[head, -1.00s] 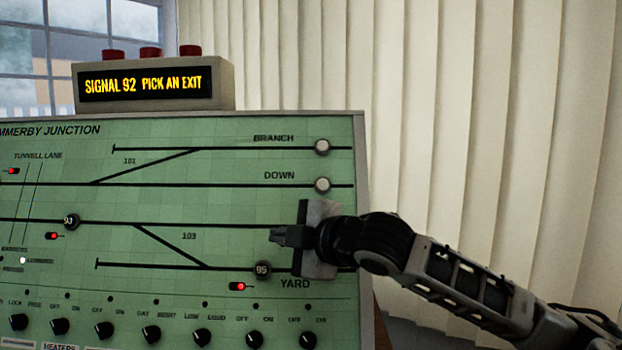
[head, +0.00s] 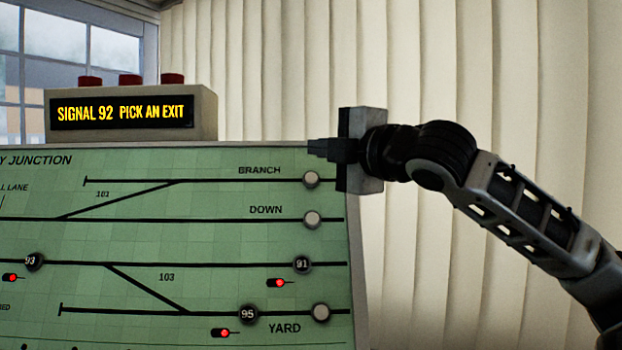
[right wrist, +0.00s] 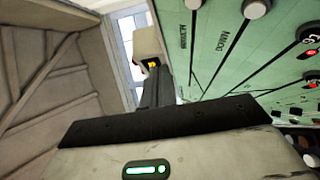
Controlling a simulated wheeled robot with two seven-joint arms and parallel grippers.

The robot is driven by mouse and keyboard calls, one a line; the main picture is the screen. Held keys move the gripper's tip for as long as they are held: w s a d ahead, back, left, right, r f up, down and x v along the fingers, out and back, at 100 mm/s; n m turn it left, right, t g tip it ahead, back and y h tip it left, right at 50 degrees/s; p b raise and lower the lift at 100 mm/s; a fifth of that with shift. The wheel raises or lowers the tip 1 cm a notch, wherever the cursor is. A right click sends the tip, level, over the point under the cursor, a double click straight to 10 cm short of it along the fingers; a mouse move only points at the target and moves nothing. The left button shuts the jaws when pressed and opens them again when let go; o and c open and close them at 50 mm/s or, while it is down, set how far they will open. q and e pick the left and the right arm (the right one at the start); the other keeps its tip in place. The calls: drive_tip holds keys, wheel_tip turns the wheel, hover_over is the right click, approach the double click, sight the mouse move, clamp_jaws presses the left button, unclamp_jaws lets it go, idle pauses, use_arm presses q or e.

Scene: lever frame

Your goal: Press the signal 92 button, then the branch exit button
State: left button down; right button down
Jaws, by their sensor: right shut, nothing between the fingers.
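The branch exit button (head: 311,179) is a pale round knob at the right end of the BRANCH line on the green panel (head: 220,195). The display (head: 120,112) above the panel reads "SIGNAL 92 PICK AN EXIT". The signal 92 button is not in view. My right gripper (head: 318,149) is shut and empty. In the head view its tips show just above the branch button, near the panel's top right edge; I cannot tell a gap in depth. In the right wrist view the closed fingers (right wrist: 155,88) point toward the display box. My left gripper is not in view.
The down exit button (head: 312,219) sits just below the branch one. Buttons 91 (head: 302,264), 95 (head: 249,314) and the yard button (head: 321,312) are lower. Red lamps glow beside some buttons. Pale vertical blinds (head: 270,70) hang behind; a window is at the left.

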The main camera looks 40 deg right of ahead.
drive_tip(key=shift+w+d+f+b, duration=0.15)
drive_tip(key=shift+w+d+f, duration=0.6)
drive_tip(key=shift+w, duration=0.25)
drive_tip(key=shift+w+d+f+b, duration=0.2)
drive_tip(key=shift+w+d+f, duration=0.45)
drive_tip(key=shift+w+d, duration=0.25)
drive_tip(key=shift+w+d+f+b, duration=0.15)
drive_tip(key=shift+w+d+f, duration=0.6)
drive_tip(key=shift+w, duration=0.3)
drive_tip(key=shift+w, duration=0.1)
drive_tip(key=shift+w+d+f, duration=0.1)
drive_tip(key=shift+w+d, duration=0.1)
drive_tip(key=shift+w+d+f+p, duration=0.25)
drive_tip(key=shift+w+d+p, duration=0.05)
drive_tip(key=shift+w+p, duration=0.05)
idle(0.9)
drive_tip(key=shift+s+a+r, duration=0.4)
drive_tip(key=shift+s+a, duration=0.1)
drive_tip(key=shift+s, duration=0.15)
drive_tip(key=shift+s+a+r, duration=0.6)
drive_tip(key=shift+s+a, duration=0.1)
drive_tip(key=shift+s, duration=0.15)
drive_tip(key=shift+s+a+r, duration=0.6)
drive_tip(key=shift+s+a, duration=0.1)
drive_tip(key=shift+s, duration=0.15)
